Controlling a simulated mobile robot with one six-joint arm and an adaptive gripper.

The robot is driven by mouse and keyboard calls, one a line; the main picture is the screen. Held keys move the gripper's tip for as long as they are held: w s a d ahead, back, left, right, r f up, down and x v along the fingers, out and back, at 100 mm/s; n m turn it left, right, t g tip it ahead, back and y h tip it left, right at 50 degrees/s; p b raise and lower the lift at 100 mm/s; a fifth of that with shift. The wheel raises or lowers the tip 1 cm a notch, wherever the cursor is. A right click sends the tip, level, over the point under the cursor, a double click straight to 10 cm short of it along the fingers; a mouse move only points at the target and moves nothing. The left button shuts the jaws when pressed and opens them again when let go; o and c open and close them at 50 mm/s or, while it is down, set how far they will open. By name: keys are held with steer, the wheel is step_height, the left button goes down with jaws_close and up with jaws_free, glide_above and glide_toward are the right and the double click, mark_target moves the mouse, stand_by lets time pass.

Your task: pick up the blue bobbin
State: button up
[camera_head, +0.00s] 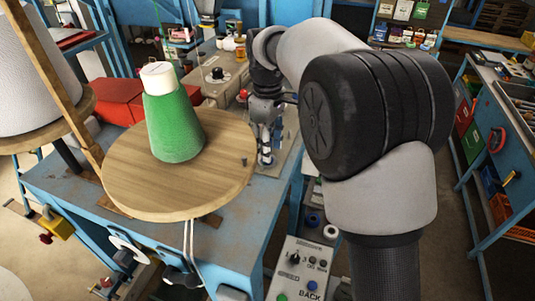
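A small dark blue round piece that looks like a bobbin (312,219) sits low, below the table's right edge, above the control panel. My gripper (266,138) points down at the right side of the round wooden disc, up and left of that blue piece. A small white and blue thing (266,158) shows right at the fingertips; it is too small to tell whether it is a second bobbin or whether the fingers hold it. The finger gap is not clear from this view.
A green thread cone (175,125) stands on the wooden disc (130,190), close left of my gripper. A large white cone (35,75) stands at far left. A white ring-like piece (330,231) lies beside the blue one. A control panel (300,270) is below; open floor lies right.

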jaws_close()
stand_by(0.4)
